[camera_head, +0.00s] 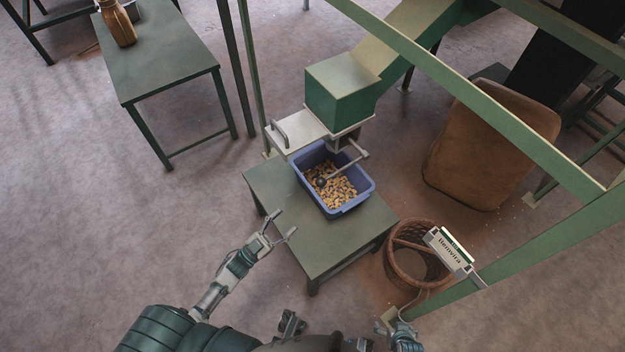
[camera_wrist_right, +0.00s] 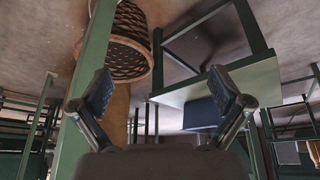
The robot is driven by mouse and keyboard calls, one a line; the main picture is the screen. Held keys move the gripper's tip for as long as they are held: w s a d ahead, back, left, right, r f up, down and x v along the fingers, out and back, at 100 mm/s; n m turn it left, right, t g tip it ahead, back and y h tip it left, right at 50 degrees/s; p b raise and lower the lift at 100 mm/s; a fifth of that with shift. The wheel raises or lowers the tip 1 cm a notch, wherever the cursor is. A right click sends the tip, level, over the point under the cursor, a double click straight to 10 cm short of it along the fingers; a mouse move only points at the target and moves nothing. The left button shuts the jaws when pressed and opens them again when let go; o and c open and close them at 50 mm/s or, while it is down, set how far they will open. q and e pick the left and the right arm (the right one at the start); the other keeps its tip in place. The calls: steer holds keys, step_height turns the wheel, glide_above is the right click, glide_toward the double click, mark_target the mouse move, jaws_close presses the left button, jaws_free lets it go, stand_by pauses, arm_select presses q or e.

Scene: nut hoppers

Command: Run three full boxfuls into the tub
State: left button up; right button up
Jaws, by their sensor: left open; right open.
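The blue tub (camera_head: 333,201) stands on a low green table (camera_head: 325,250), with tan nuts (camera_head: 335,190) spread inside. It also shows upside down in the right wrist view (camera_wrist_right: 202,114). Above its back edge is the green hopper box (camera_head: 340,92), with a pale plate and grey handle (camera_head: 279,134) at its left. A metal lever with a dark round knob (camera_head: 320,182) reaches over the tub. My left gripper (camera_head: 279,225) is open and empty, left of the low table. My right gripper (camera_head: 394,326) is open and empty at the bottom, below the basket; its fingers frame the wrist view (camera_wrist_right: 162,90).
A wicker basket (camera_head: 392,265) stands right of the low table. A small white sign box (camera_head: 449,251) hangs on the green frame beam (camera_head: 500,262). A large brown sack-like container (camera_head: 490,145) stands at right. A side table (camera_head: 165,60) holds a brown jar (camera_head: 117,24). The left floor is clear.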

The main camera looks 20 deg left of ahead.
arm_select(q)
steer(key=w, duration=0.1)
steer(key=p, duration=0.1)
glide_toward(321, 181)
steer(key=w, duration=0.3)
steer(key=shift+y, duration=0.4)
steer(key=w+d, duration=0.1)
steer(key=w+d+r, duration=0.1)
steer(key=w+d, duration=0.1)
steer(key=w+d+r, duration=0.1)
steer(key=d, duration=0.1)
steer(key=shift+w+d+r, duration=0.25)
steer(key=shift+w, duration=0.25)
steer(key=shift+a, duration=0.45)
steer(key=shift+c, duration=0.2)
steer(key=c, duration=0.8)
steer(key=shift+d, duration=0.15)
jaws_close()
steer(key=shift+d+r, duration=0.1)
steer(key=shift+r, duration=0.05)
arm_select(e)
steer(key=s+d+f+g, duration=0.2)
steer(key=s+f+g, duration=0.1)
steer(key=s, duration=0.3)
steer(key=shift+d+f+h, duration=0.15)
steer(key=shift+h, duration=0.15)
